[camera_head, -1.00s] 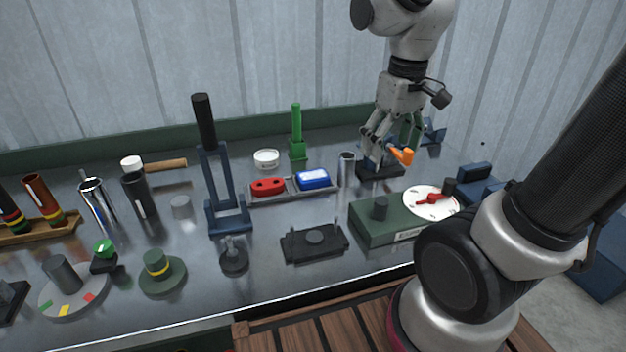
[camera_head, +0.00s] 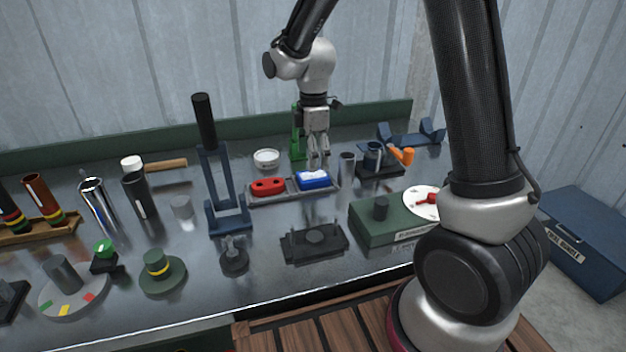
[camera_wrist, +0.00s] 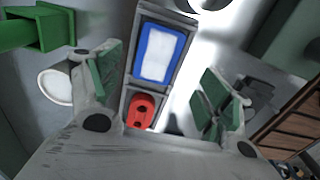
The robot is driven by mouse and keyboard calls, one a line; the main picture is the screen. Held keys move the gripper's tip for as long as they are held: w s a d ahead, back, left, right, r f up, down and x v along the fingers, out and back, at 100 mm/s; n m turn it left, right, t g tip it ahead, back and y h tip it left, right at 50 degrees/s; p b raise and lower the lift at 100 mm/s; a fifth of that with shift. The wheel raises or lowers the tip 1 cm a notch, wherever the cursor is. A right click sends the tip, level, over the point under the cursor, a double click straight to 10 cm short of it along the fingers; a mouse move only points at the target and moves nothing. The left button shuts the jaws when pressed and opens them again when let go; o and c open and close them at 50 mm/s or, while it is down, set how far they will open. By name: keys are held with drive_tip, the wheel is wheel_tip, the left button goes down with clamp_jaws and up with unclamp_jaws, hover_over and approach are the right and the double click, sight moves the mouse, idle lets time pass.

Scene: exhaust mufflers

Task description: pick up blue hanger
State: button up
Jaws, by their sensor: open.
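The blue hanger (camera_head: 313,180) is a small blue piece in the right compartment of a grey two-part tray (camera_head: 291,195). In the wrist view the blue hanger (camera_wrist: 145,54) shows as a blue rim around a pale middle, beyond the fingertips and between their lines. My gripper (camera_head: 319,162) points down just behind and above it in the head view. In the wrist view my gripper (camera_wrist: 160,88) is open and empty, with green-padded fingers on either side of the tray. How high it is above the hanger, I cannot tell.
A red piece (camera_head: 267,186) lies in the tray's left compartment. A green stand (camera_head: 297,145) is close behind my gripper, a white dish (camera_head: 266,158) to the left, a metal cylinder (camera_head: 347,170) to the right. A blue press (camera_head: 228,216) stands left of the tray.

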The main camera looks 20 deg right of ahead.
sight(313, 175)
drive_tip(key=f, duration=0.5)
drive_tip(key=shift+w+f, duration=0.2)
drive_tip(key=shift+f, duration=0.1)
drive_tip(key=shift+c, duration=0.4)
drive_tip(key=c, duration=1)
